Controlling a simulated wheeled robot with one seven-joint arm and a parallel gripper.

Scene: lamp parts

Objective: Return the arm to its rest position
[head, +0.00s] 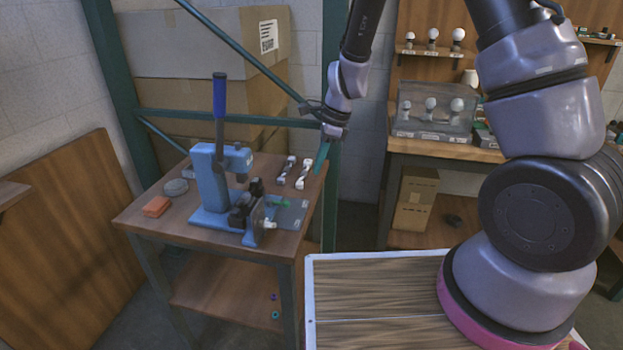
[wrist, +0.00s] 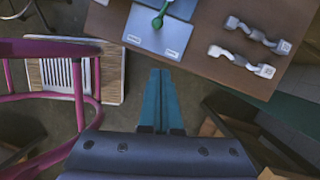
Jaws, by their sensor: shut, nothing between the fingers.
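My gripper (head: 322,155) hangs in the air beside the right edge of the wooden work table, with its teal fingers pointing down. In the wrist view the two teal fingers (wrist: 158,100) lie side by side, shut, with nothing between them. My arm reaches out from the right side of the head view and bends down to the gripper. The blue lever press (head: 207,180) stands on the work table (head: 150,215), left of the gripper and apart from it.
Two white-and-dark parts (head: 294,173) lie near the table's right edge, close to my gripper. A green post stands just behind it. A display case (head: 432,112) with bulbs stands on a shelf at the back right. Cardboard boxes (head: 200,45) fill the rack behind.

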